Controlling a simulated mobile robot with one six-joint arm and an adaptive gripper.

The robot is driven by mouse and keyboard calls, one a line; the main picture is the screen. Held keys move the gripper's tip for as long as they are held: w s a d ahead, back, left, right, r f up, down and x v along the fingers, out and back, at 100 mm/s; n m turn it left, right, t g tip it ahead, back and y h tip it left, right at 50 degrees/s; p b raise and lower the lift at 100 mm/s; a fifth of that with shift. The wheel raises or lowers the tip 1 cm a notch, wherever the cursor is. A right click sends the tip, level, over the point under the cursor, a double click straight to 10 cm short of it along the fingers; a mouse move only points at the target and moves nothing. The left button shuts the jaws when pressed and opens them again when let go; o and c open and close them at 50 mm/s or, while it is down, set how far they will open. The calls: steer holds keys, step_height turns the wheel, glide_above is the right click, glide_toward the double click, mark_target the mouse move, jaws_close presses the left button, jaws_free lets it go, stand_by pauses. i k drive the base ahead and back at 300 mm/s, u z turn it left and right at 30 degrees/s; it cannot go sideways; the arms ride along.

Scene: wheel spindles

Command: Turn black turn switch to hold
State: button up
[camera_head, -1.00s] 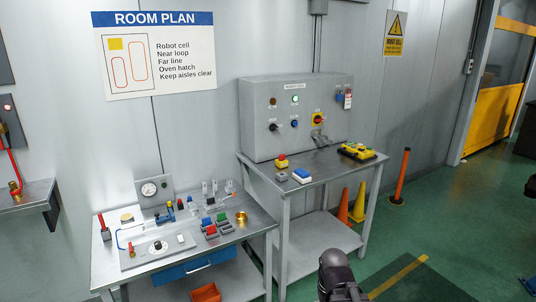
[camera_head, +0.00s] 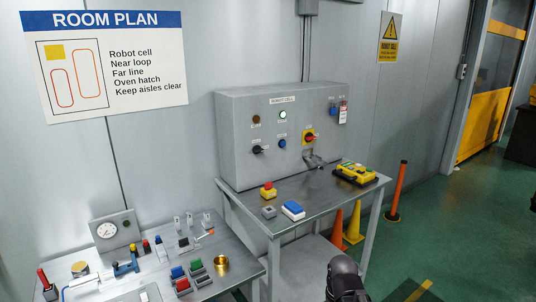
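The black turn switch (camera_head: 258,150) is a small dark knob at the lower left on the front of the grey control box (camera_head: 232,166). It sits left of a blue button (camera_head: 282,144) and below an amber lamp (camera_head: 256,119). Its labels are too small to read, so I cannot tell which position it points to. My arm shows as a dark rounded part (camera_head: 344,272) at the bottom edge, well below and right of the switch. My gripper's fingers are not visible.
The control box stands on a metal table (camera_head: 322,178) with a red-topped yellow button box (camera_head: 268,190), a blue-topped box (camera_head: 293,210) and a yellow pendant (camera_head: 356,173). A lower bench (camera_head: 237,262) at left holds several fittings. Orange cones (camera_head: 337,228) and a post (camera_head: 396,190) stand right.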

mark_target(257, 149)
steer(key=z, duration=0.25)
steer(key=i, duration=1.1)
steer(key=z, duration=0.2)
